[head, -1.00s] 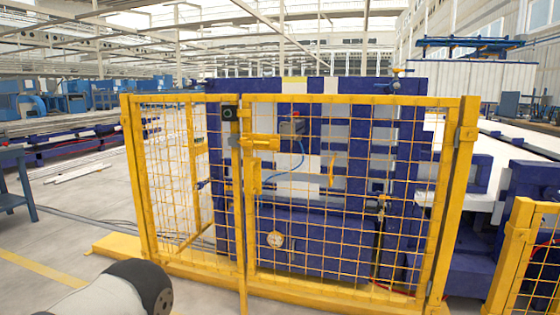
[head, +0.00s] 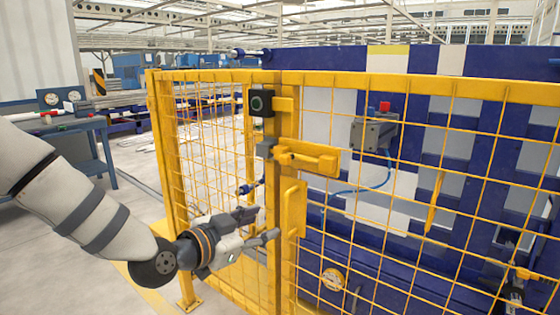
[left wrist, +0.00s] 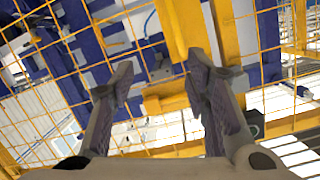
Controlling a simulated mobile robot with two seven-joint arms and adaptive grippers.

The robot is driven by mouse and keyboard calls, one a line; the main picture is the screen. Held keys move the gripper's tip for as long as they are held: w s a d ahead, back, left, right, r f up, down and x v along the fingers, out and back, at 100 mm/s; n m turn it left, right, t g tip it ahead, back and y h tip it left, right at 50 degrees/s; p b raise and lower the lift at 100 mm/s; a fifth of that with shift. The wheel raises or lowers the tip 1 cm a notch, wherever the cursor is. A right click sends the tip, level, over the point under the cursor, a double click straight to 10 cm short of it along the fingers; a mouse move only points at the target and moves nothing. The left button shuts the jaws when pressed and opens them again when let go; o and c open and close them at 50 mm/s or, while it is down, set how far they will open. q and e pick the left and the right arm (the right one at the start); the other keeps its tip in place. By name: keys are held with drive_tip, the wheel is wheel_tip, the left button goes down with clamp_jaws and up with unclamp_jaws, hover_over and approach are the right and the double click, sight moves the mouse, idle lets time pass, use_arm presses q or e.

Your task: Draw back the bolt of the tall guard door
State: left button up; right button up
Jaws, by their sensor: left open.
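The tall guard door (head: 410,200) is a yellow mesh panel, closed against its post. A yellow upright handle (head: 294,208) sits below the bolt. My left gripper (head: 267,223) is open and empty in front of the post, below and left of the bolt, beside the handle. In the left wrist view its spread fingers (left wrist: 160,72) have yellow door parts beyond them; I cannot tell which is the bolt. My right gripper is not in view.
Behind the mesh stand a blue press frame (head: 345,60) and a grey box with a red button (head: 375,133). A blue workbench (head: 100,150) stands at the left.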

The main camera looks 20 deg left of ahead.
sight(282, 161)
use_arm(q)
wheel_tip(282, 161, up, 9)
drive_tip(key=w+a+m+t, duration=0.1)
drive_tip(key=w+a+t, duration=0.1)
drive_tip(key=t, duration=0.1)
drive_tip(key=b+x, duration=0.2)
drive_tip(key=x, duration=0.9)
drive_tip(key=shift+w+f, duration=0.15)
drive_tip(key=shift+w, duration=0.1)
drive_tip(key=shift+w+d+r, duration=0.1)
drive_tip(key=shift+w+r, duration=0.1)
drive_tip(key=shift+w, duration=0.1)
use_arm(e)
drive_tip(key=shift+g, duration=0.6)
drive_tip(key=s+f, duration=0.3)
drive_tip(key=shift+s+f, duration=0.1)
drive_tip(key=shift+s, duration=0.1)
use_arm(q)
clamp_jaws()
